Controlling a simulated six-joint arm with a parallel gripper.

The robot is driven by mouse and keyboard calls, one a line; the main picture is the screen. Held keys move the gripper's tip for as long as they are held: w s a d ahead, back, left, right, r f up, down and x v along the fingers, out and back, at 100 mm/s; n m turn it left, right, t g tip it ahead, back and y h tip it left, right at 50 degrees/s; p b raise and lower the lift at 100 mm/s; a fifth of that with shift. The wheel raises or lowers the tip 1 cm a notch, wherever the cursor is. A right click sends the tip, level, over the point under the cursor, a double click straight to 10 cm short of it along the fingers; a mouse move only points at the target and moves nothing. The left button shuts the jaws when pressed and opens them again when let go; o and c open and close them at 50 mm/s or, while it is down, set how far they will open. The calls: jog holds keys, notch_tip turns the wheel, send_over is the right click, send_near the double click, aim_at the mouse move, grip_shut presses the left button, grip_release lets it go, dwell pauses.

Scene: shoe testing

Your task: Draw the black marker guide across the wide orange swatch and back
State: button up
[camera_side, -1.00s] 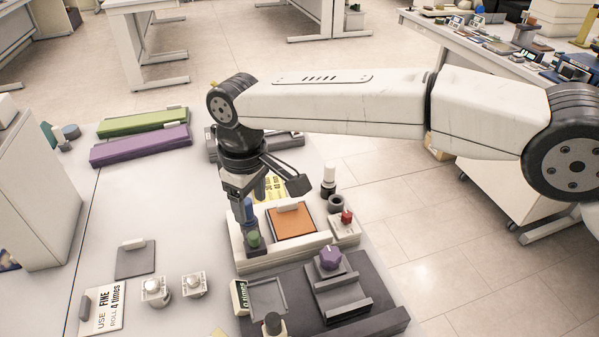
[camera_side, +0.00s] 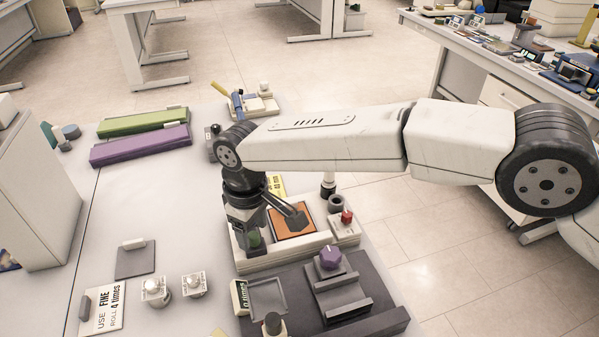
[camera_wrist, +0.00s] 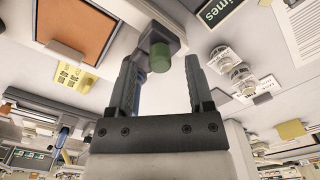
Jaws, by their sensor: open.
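The orange swatch (camera_side: 292,222) lies flat in a pale tray (camera_side: 290,255); my wrist hides part of it in the side view. It also shows at the upper left of the wrist view (camera_wrist: 75,28). A dark block (camera_wrist: 158,32) with a green cylindrical knob (camera_wrist: 160,58) sits at the swatch's near left end; it looks like the marker guide. The knob also shows in the side view (camera_side: 254,239). My gripper (camera_wrist: 161,66) is open, pointing down, with one finger on each side of the knob in the wrist view. I cannot tell whether either finger touches it.
A red-knobbed block (camera_side: 346,220) stands right of the swatch. A dark fixture with a purple knob (camera_side: 330,257) lies in front. Two white-based knobs (camera_side: 175,290) and a grey pad (camera_side: 135,260) are to the left. Purple (camera_side: 140,147) and green bars lie behind.

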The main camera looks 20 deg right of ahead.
jog(key=shift+f, duration=0.5)
grip_shut()
dwell(1.2)
